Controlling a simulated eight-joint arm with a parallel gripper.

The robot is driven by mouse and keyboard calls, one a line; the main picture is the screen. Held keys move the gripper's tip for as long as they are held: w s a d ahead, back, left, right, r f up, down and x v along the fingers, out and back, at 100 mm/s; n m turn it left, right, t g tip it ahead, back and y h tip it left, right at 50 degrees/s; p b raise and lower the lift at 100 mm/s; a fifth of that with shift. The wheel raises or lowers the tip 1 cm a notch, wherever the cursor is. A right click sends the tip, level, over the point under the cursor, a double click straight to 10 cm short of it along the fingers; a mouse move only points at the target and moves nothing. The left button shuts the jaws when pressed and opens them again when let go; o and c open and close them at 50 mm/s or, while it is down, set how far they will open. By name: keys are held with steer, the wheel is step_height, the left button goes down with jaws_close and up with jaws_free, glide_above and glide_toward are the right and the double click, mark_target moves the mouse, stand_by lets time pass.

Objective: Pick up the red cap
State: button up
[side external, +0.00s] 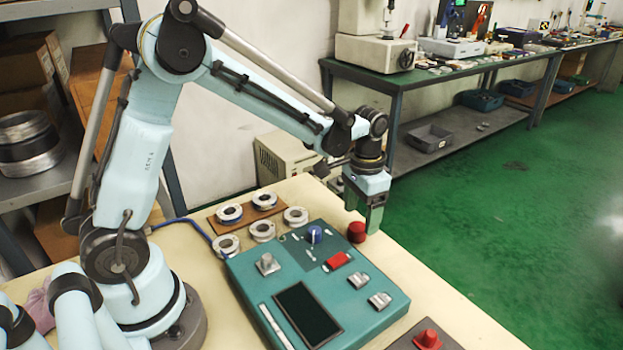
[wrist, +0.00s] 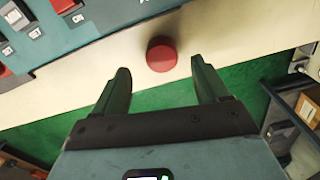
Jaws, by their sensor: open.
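The red cap (side external: 356,232) is a small round cap standing on the cream tabletop, just past the back right edge of the teal control box. In the wrist view the red cap (wrist: 161,54) lies ahead of my fingertips, roughly centred between them and apart from both. My gripper (wrist: 159,75) is open and empty, with one finger to each side of the cap's line. In the side view my gripper (side external: 366,222) hangs pointing down, right by the cap; the exact gap there is hard to judge.
The teal control box (side external: 262,330) with a blue knob (side external: 314,234) and a red switch (side external: 337,260) sits close by. Several bearing rings (side external: 263,231) stand behind it, some on a brown board. Another red knob (side external: 428,338) is on a grey plate in front. The table edge is near the cap.

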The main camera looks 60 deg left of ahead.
mark_target(358, 226)
step_height(358, 226, down, 4)
steer(key=shift+a+f, duration=0.1)
steer(key=shift+a, duration=0.05)
steer(key=c, duration=1.1)
